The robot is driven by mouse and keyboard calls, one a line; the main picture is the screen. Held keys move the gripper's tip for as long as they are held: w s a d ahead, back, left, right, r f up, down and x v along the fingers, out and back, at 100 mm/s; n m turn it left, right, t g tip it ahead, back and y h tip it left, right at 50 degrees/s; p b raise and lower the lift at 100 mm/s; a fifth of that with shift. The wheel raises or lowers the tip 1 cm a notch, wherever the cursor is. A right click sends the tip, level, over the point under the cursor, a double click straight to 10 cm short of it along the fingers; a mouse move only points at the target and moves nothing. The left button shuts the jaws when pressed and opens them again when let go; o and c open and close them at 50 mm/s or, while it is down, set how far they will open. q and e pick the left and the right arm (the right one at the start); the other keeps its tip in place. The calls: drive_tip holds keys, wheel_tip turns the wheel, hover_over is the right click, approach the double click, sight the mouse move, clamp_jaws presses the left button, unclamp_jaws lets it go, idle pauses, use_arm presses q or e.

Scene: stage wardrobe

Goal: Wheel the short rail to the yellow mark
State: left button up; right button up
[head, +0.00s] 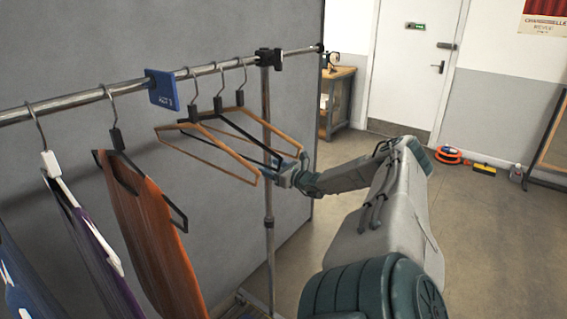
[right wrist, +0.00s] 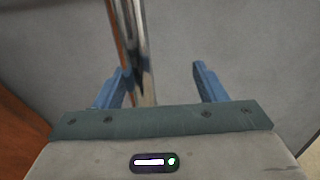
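The clothes rail has a chrome top bar (head: 60,99) and an upright (head: 269,240) at its far end, standing along a grey wall panel. Its foot (head: 245,302) is partly cut off by the bottom edge. My right gripper (head: 284,176) is at the upright, about halfway up, below the empty hangers. In the right wrist view, its blue fingers (right wrist: 160,85) are spread apart. The chrome upright (right wrist: 142,60) shows between them, nearer the left finger; I cannot tell whether it touches. My left gripper is out of view. I see no yellow floor mark.
An orange garment (head: 145,225), a purple garment (head: 90,245) and empty hangers (head: 215,150) hang on the rail, with a blue size tag (head: 162,91). A wooden table (head: 338,100), orange cable reel (head: 449,154) and yellow-black item (head: 484,168) stand farther back.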

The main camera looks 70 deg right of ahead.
drive_tip(key=shift+s+d+b, duration=0.6)
drive_tip(key=shift+d+b, duration=1.05)
drive_tip(key=shift+d, duration=0.8)
drive_tip(key=p+v, duration=1.1)
drive_tip(key=v, duration=0.1)
drive_tip(key=shift+a+p, duration=0.4)
drive_tip(key=shift+f, duration=0.15)
